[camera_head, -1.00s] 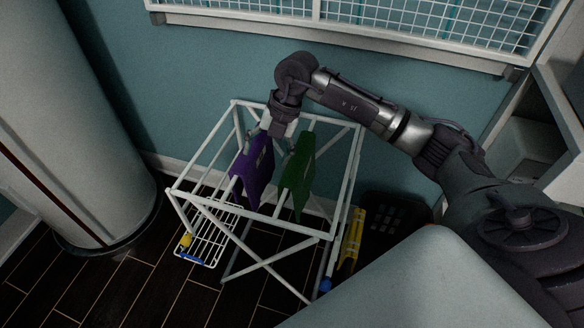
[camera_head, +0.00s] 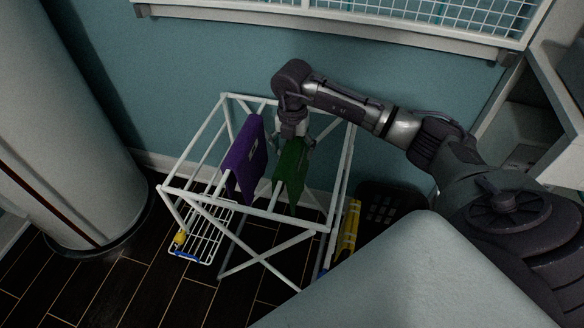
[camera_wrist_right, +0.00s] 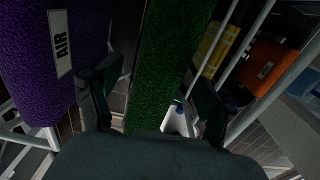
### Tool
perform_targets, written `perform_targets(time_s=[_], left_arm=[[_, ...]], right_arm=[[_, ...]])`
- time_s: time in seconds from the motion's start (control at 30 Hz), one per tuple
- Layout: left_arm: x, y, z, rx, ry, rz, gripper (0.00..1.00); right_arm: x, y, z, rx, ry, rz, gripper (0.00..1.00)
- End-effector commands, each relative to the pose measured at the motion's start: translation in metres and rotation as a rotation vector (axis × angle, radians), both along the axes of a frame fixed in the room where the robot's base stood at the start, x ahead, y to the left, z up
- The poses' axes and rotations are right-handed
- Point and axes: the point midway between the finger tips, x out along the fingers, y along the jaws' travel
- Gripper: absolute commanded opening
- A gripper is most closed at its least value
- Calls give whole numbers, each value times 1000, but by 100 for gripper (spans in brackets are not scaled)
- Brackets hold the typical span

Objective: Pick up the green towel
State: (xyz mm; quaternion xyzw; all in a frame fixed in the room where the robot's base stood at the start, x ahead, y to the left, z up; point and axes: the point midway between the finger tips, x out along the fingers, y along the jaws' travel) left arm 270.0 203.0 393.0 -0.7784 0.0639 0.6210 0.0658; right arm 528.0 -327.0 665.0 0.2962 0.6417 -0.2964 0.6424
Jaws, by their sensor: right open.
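The green towel (camera_head: 290,170) hangs over a bar of the white drying rack, right of a purple towel (camera_head: 244,158). My right gripper (camera_head: 293,138) points down at the top of the green towel. In the right wrist view the green towel (camera_wrist_right: 168,65) runs between the two spread fingers of my right gripper (camera_wrist_right: 153,88), with gaps on both sides, so the jaws are open. The purple towel, with a white "AIR" label, lies just outside the left finger there. The gripper hides part of the green towel's top in the head view. My left gripper is not in view.
The white drying rack (camera_head: 262,213) has thin bars around both towels. A small wire shelf (camera_head: 208,235), a yellow item (camera_head: 349,228) and a dark basket (camera_head: 392,203) are low nearby. A large pale cylinder (camera_head: 75,130) stands left; a wire shelf hangs above.

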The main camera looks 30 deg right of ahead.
Motion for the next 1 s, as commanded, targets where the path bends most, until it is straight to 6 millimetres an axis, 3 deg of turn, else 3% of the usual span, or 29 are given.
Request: perform_targets(time_s=[0.2,0.53,0.9,1.0], left_arm=[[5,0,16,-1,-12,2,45],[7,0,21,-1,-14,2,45],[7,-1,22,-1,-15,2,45],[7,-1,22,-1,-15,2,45]], right_arm=[[-1,3,-34,0,3,0,82],[0,3,-40,0,0,1,82],[0,3,-39,0,0,1,20],[0,3,-39,1,-1,0,9]])
